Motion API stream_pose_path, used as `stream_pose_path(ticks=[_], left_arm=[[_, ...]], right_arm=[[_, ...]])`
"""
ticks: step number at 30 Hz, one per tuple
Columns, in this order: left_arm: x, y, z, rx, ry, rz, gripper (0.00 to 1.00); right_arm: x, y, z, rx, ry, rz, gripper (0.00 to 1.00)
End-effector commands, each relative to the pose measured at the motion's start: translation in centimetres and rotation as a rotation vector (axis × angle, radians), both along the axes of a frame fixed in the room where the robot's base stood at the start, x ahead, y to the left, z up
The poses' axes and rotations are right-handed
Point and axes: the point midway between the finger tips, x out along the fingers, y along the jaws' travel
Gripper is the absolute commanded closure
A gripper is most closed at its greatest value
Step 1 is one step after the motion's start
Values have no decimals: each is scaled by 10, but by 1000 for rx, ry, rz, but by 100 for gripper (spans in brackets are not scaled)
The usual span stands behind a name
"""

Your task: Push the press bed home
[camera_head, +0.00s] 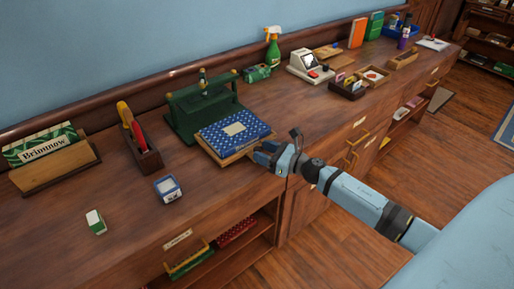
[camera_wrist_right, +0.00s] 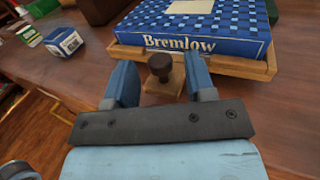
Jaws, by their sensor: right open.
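The green book press (camera_head: 190,116) stands against the back wall on the long wooden counter. Its wooden bed (camera_head: 240,153) sticks out toward the counter's front edge and carries a blue patterned book (camera_head: 236,132); the wrist view shows the word "Bremlow" on the book's edge (camera_wrist_right: 190,40). A dark round knob (camera_wrist_right: 160,67) sits on a small wooden tab at the bed's front. My right gripper (camera_head: 264,152) is at the bed's front corner. In the wrist view its open fingers (camera_wrist_right: 160,82) stand on either side of the knob, with gaps showing. My left gripper is not in view.
A small blue-and-white box (camera_head: 168,188) and a green-and-white box (camera_head: 96,221) lie left of the press. A tool holder (camera_head: 144,152) stands left of it. A green spray bottle (camera_head: 272,46) and a white machine (camera_head: 310,66) stand behind, to the right.

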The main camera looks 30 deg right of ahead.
Motion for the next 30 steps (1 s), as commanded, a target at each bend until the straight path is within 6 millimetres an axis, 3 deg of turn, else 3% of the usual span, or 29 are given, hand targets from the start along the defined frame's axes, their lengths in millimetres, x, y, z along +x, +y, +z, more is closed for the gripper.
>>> stream_pose_path(ticks=[6,16,23,30], left_arm=[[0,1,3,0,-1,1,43],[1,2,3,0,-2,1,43],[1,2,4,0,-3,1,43],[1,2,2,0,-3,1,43]], right_arm=[[20,10,0,2,0,0,50],[23,12,-1,2,1,0,50],[22,12,-1,2,1,0,100],[26,12,-1,1,0,0,100]])
